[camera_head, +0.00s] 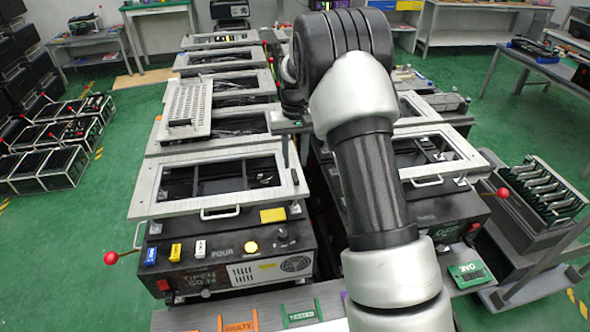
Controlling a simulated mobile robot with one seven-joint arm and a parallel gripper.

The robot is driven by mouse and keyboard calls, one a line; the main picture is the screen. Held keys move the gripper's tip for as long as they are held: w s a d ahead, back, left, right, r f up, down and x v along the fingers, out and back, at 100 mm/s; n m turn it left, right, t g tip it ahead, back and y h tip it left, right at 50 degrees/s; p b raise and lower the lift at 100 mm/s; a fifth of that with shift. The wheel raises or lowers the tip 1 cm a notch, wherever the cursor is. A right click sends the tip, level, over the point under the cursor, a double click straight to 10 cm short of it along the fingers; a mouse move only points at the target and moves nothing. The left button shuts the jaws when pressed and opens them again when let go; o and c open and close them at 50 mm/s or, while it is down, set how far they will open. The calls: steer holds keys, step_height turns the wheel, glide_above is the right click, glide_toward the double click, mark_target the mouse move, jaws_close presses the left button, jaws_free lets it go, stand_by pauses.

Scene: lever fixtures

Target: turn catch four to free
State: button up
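The unit marked FOUR (222,250) is a dark box at the lower left with a pale open frame (147,190) on top. The catch itself is too small to make out. My arm runs up the middle of the view. What seems to be my gripper (290,128) is partly hidden behind the arm, above and behind the unit's right side, apart from the red ball. Its fingers are unclear.
A similar unit with a red ball lever (503,193) stands to the right, partly behind my arm. More framed units (225,58) line up behind. Bins marked FAULTY (238,325) and TESTED (300,315) are in front. Green floor (75,225) left of unit four is clear.

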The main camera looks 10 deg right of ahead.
mark_target(295, 175)
steer(key=shift+f, duration=2.4)
jaws_close()
